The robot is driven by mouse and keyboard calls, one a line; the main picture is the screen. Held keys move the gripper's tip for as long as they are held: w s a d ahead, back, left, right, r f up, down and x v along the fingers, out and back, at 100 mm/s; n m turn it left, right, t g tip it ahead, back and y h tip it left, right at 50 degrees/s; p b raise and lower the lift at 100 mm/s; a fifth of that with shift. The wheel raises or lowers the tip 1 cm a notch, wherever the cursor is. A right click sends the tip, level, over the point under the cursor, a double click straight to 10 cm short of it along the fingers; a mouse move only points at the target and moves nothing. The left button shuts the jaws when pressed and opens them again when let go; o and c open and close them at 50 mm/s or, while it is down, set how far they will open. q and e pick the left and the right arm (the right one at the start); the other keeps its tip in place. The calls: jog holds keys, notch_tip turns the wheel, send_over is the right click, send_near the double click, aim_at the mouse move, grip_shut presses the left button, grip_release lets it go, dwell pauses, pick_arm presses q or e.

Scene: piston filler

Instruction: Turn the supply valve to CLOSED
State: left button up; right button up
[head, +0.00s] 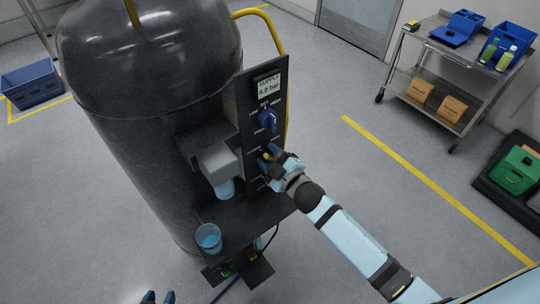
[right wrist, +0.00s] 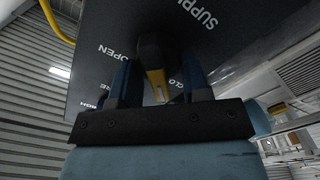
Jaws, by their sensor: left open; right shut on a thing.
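The supply valve (right wrist: 157,82) is a dark handle with a yellow stripe on the black control panel (head: 262,95). In the right wrist view it stands between the two blue fingers of my right gripper (right wrist: 158,85), which is shut on it. The word OPEN shows left of the handle, and part of CLOSED shows to its right, mostly covered by a finger. In the head view the right gripper (head: 268,157) is at the panel and hides most of the valve. My left gripper (head: 158,297) shows only as two separated fingertips at the bottom edge, open and empty.
A blue knob (head: 267,120) sits above the valve, under a display (head: 268,86) reading 6.0 bar. A grey nozzle block (head: 220,163) and a cup of blue liquid (head: 208,238) are left of the panel. A large black tank (head: 150,120) stands behind.

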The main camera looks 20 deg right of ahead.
dwell(0.3)
jog(key=o, duration=0.9)
jog(key=shift+c, duration=0.2)
jog(key=b+v, duration=0.2)
jog(key=v, duration=1.1)
jog(key=shift+s+b, duration=0.35)
jog(key=shift+d+r, duration=0.1)
